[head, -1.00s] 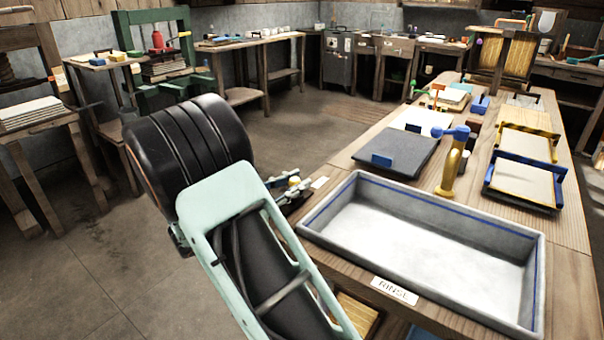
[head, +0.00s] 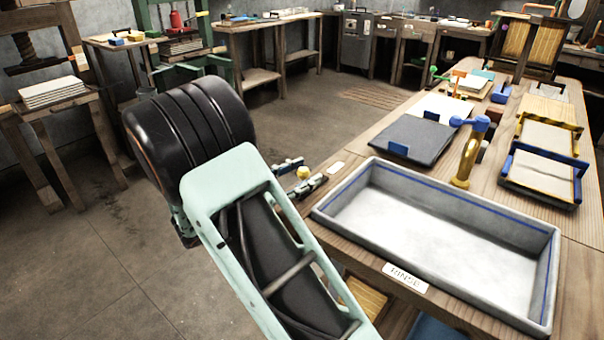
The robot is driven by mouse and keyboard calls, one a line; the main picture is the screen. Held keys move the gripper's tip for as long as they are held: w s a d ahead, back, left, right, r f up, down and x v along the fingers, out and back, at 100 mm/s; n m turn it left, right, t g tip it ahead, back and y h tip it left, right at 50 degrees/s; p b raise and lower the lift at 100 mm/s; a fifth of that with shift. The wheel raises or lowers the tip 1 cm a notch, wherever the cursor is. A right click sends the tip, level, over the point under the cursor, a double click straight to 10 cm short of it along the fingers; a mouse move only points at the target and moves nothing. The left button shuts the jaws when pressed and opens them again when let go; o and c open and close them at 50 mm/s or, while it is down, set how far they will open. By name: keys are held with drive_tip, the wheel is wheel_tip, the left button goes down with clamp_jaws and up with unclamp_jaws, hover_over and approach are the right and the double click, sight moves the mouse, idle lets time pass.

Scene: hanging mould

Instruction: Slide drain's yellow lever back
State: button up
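My pale green and black arm fills the lower middle, left of the fitting.
A brass tap (head: 468,158) with a blue handle rises behind the basin. A dark board (head: 420,138) and a blue-framed tray (head: 540,178) lie beyond it. A RINSE sign (head: 405,277) marks the basin's front. The floor (head: 100,255) at left is open.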

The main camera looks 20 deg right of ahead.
drive_tip(key=v, duration=1.2)
